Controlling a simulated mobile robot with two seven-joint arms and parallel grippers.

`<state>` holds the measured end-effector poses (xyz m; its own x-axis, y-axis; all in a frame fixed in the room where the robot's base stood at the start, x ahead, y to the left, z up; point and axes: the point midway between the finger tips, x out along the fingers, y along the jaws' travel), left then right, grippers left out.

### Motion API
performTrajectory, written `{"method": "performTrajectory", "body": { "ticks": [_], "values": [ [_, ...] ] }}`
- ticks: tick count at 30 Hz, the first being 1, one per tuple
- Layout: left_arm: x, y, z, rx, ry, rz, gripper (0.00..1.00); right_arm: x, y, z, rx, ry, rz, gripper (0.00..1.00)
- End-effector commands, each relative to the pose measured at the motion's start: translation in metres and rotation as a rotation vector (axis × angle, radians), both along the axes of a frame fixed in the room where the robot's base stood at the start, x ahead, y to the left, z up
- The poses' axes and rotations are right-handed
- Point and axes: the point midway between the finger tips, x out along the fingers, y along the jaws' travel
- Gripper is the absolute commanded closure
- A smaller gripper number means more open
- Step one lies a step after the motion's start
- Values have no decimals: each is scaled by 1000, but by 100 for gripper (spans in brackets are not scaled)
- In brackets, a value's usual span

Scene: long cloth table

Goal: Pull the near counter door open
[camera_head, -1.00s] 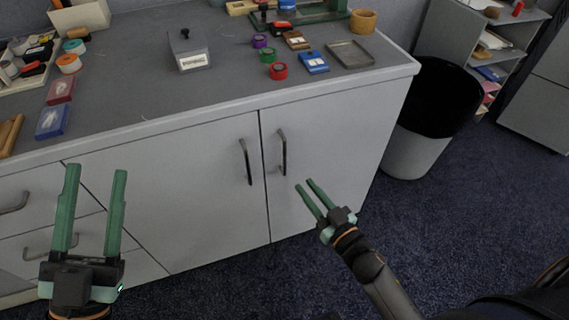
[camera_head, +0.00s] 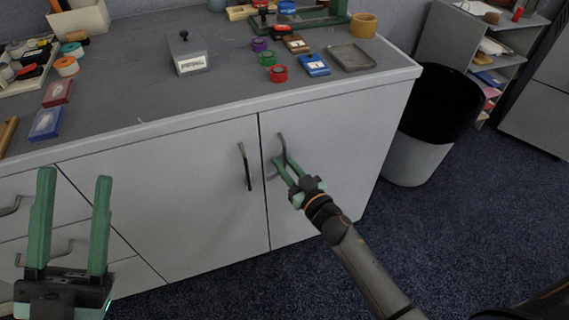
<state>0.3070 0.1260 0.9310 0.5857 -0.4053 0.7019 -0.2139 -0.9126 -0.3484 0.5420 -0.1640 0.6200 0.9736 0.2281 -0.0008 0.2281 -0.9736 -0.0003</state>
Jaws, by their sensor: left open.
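The grey counter has two closed doors side by side, a left door (camera_head: 190,200) and a right door (camera_head: 325,165). A dark upright bar handle (camera_head: 244,166) is on the left door, and a similar handle (camera_head: 281,147) is on the right door. My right gripper (camera_head: 281,160) is at the right door's handle, its green fingers apart and pointing at the handle's lower part. The fingers overlap the handle in view; I cannot tell whether they touch it. My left gripper (camera_head: 74,182) is open and empty in front of the drawers at the left, away from both handles.
Drawers with handles (camera_head: 45,254) are at the counter's left. The countertop (camera_head: 140,75) holds a grey lidded box (camera_head: 188,55), tape rolls, ink pads and a tray. A black-lined bin (camera_head: 418,160) stands right of the counter. Blue carpet (camera_head: 450,235) is open in front.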

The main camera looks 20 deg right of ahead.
Motion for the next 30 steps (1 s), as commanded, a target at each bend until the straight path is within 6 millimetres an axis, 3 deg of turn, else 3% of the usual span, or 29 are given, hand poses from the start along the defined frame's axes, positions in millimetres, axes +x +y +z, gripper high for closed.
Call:
{"method": "performTrajectory", "body": {
  "ticks": [8, 30],
  "values": [
    [0, 0, 0, 0, 0, 0, 50, 0, 0, 0, 0, -1, 0, 100],
    [0, 0, 0, 1, 0, -1, 50, 0, 0, 0, 0, -1, 0, 100]
  ]
}}
